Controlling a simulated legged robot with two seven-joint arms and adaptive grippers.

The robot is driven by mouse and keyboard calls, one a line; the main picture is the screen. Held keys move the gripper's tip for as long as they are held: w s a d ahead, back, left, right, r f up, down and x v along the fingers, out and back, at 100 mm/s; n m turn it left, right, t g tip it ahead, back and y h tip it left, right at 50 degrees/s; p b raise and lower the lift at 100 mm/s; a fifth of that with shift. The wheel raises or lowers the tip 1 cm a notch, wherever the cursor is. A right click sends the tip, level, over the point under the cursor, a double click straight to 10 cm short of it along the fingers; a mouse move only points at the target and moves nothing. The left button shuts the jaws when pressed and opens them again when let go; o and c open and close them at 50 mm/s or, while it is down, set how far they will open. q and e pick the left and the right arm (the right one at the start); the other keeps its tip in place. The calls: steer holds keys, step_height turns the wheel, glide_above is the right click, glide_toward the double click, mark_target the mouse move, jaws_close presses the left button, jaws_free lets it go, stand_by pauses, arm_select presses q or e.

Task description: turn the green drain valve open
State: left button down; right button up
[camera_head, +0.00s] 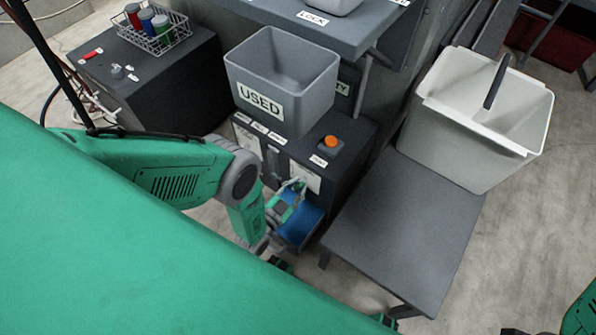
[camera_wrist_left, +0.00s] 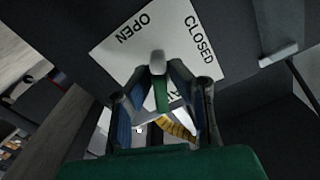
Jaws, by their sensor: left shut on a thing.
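The valve's label plate (camera_wrist_left: 150,36) fills the upper middle of the left wrist view, with OPEN at its left and CLOSED at its right. The green drain valve (camera_wrist_left: 161,94) stands out in front of it, with a pale grey end between the two words. My left gripper (camera_wrist_left: 157,76) is shut on the valve, one finger on each side of it. In the head view my left gripper (camera_head: 296,187) is at the front of the dark cabinet (camera_head: 345,165), by the white plate. The valve is largely hidden there. My right gripper does not show.
A grey USED bin (camera_head: 258,75) stands on the cabinet, near an orange button (camera_head: 331,141). A blue container (camera_head: 301,226) is below my left gripper. A dark table (camera_head: 400,225) and a white bucket (camera_head: 460,150) stand at right. A wire basket (camera_head: 152,35) sits at upper left.

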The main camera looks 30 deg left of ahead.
arm_select(q)
steer(key=shift+w+d+r, duration=0.1)
steer(key=shift+d, duration=0.2)
steer(key=c, duration=1.6)
jaws_free()
steer(key=shift+a, duration=0.1)
steer(key=s+a, duration=0.1)
steer(key=s, duration=1.1)
steer(key=shift+a, duration=0.3)
